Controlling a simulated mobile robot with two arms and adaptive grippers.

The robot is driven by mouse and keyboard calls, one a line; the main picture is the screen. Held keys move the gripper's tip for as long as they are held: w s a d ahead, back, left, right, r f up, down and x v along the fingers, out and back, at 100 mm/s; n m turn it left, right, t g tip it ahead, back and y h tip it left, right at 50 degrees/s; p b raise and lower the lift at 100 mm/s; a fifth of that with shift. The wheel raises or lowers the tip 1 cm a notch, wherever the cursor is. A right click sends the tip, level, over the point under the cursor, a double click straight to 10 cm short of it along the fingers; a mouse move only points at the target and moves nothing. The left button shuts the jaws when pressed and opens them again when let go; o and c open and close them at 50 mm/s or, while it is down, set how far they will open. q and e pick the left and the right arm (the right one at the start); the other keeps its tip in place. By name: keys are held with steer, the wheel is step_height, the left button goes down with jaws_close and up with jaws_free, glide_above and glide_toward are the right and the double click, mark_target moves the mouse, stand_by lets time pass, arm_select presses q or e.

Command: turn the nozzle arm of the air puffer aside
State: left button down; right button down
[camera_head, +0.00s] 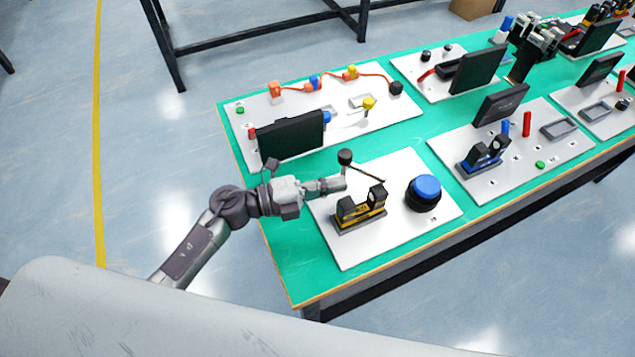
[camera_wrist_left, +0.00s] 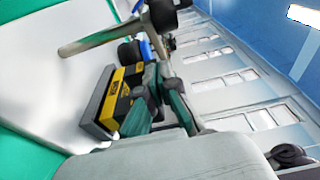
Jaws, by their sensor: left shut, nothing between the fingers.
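The air puffer appears to be the small post with a round black top (camera_head: 344,157) on the nearest white board, with a thin dark nozzle arm (camera_head: 368,173) reaching right from it. In the left wrist view a pale rod that looks like the nozzle arm (camera_wrist_left: 95,42) crosses the upper left, with the black top (camera_wrist_left: 162,15) near its right end. My left gripper (camera_head: 340,184) is shut and empty, low beside the post. Whether it touches the post or arm I cannot tell. The gripper hides the foot of the post. My right gripper is not seen.
A black and yellow device (camera_head: 360,209) stands just in front of my left gripper. A blue button on a black base (camera_head: 424,193) is to its right. A black screen (camera_head: 291,136) stands behind the gripper. The front of the white board (camera_head: 350,253) is clear.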

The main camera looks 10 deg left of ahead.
mark_target(362, 173)
arm_select(q)
steer(key=shift+p+x, duration=0.3)
steer(key=shift+x, duration=1.8)
steer(key=shift+w+d, duration=0.3)
steer(key=shift+w+d+p, duration=0.3)
steer(key=shift+w+d, duration=0.45)
steer(key=shift+w, duration=0.45)
stand_by(0.5)
